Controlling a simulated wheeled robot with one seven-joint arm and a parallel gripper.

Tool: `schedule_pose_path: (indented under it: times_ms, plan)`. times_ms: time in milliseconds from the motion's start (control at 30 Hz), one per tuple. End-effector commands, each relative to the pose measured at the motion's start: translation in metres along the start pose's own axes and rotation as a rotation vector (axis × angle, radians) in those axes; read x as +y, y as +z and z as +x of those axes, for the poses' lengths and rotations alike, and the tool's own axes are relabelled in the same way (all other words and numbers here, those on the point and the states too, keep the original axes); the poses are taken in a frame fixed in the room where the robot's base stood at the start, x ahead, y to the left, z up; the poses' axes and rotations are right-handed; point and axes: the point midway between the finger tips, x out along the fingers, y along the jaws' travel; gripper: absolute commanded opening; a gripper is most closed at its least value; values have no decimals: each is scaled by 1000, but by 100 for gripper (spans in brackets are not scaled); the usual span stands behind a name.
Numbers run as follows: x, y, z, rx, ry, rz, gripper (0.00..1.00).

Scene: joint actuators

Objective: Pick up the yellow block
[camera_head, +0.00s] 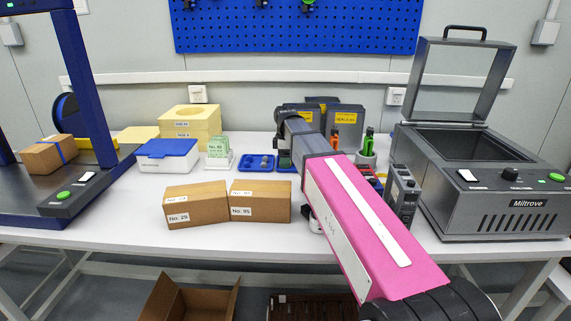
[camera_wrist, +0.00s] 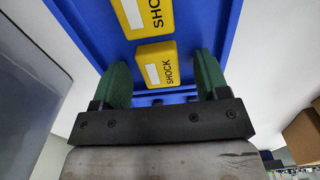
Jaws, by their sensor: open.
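The nearer yellow block (camera_wrist: 157,66) lies between the two green fingers of my gripper (camera_wrist: 163,62) in the picture, with a gap on each side. The farther yellow block (camera_wrist: 149,17) is just beyond it and cut off by the top edge. My gripper is open and holds nothing. How far the fingertips are above the tray cannot be told. In the head view my pink and grey arm reaches over the table, and I cannot make out the yellow blocks there.
Two cardboard boxes (camera_head: 196,204) (camera_head: 260,202) stand left of my arm. A blue tray with small grey parts (camera_head: 241,166) lies behind them. A grey Miltrove machine (camera_head: 490,180) with its lid up stands at the right. Bare white table (camera_head: 110,215) shows at front left.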

Motion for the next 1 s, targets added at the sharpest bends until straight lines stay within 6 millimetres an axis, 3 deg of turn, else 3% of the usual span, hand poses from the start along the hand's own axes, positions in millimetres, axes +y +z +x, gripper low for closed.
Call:
schedule_pose_path:
  times_ms: [200, 367, 767, 1000]
  plan:
    - [0, 0, 1, 0, 0, 0, 65]
    - [0, 0, 0, 0, 0, 0, 15]
    - [0, 0, 0, 0, 0, 0, 15]
    - [0, 0, -14, 0, 0, 0, 15]
